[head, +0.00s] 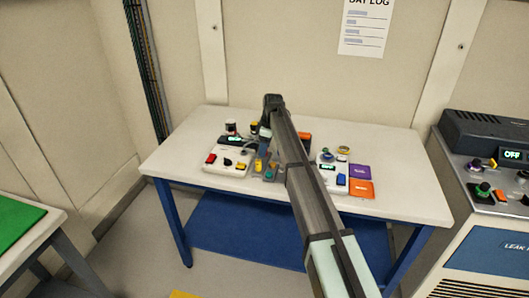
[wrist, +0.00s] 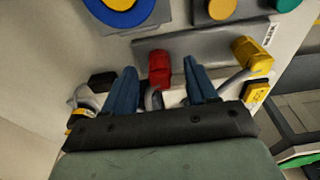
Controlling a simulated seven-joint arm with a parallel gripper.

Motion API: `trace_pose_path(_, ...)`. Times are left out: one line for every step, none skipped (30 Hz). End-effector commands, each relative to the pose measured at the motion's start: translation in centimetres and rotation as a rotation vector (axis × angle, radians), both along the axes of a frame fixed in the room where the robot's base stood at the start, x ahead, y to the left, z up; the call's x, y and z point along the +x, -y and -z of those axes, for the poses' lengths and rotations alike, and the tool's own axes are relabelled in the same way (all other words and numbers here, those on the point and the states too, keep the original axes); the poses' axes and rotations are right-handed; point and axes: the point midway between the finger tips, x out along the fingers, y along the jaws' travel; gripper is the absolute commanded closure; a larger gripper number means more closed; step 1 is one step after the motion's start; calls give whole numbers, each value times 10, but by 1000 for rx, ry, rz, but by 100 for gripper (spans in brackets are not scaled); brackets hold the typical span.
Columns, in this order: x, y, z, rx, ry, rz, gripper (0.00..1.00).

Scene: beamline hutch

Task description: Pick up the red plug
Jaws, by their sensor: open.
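The red plug (wrist: 159,68) shows in the wrist view at the grey strip, between and just beyond my fingertips. A cable end shows just below it. My gripper (wrist: 160,76) is open, with one blue finger on each side of the plug and a visible gap to each. I cannot tell how deep the fingers reach around it. In the head view my gripper (head: 264,147) hangs over the middle of the white table, among the devices. I cannot make out the red plug there. A yellow plug (wrist: 252,55) with a grey cable sits to the right in the wrist view.
A white control box (head: 228,160) stands left of my gripper, and another (head: 332,172) stands to the right. Purple (head: 360,171) and orange (head: 359,188) blocks lie beside it. The white table (head: 410,202) is clear at its front right.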

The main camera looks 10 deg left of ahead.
Motion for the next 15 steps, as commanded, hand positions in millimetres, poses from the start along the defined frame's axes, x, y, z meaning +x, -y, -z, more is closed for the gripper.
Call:
trace_pose_path(0,-1,7,-1,-1,0,43)
trace_pose_path(0,-1,9,-1,-1,0,43)
trace_pose_path(0,-2,11,0,-1,0,43)
trace_pose_path(0,-2,12,0,-1,0,43)
trace_pose_path(0,-2,12,0,0,0,43)
trace_pose_path(0,-2,12,0,0,0,43)
trace_pose_path(0,-2,12,0,0,0,43)
trace_pose_path(0,-2,12,0,0,0,43)
trace_pose_path(0,-2,12,0,0,0,43)
trace_pose_path(0,-2,12,0,0,0,43)
trace_pose_path(0,-2,12,0,0,0,46)
trace_pose_path(0,-2,12,0,0,0,50)
trace_pose_path(0,-2,12,0,0,0,53)
trace_pose_path(0,-2,12,0,0,0,55)
trace_pose_path(0,-2,12,0,0,0,59)
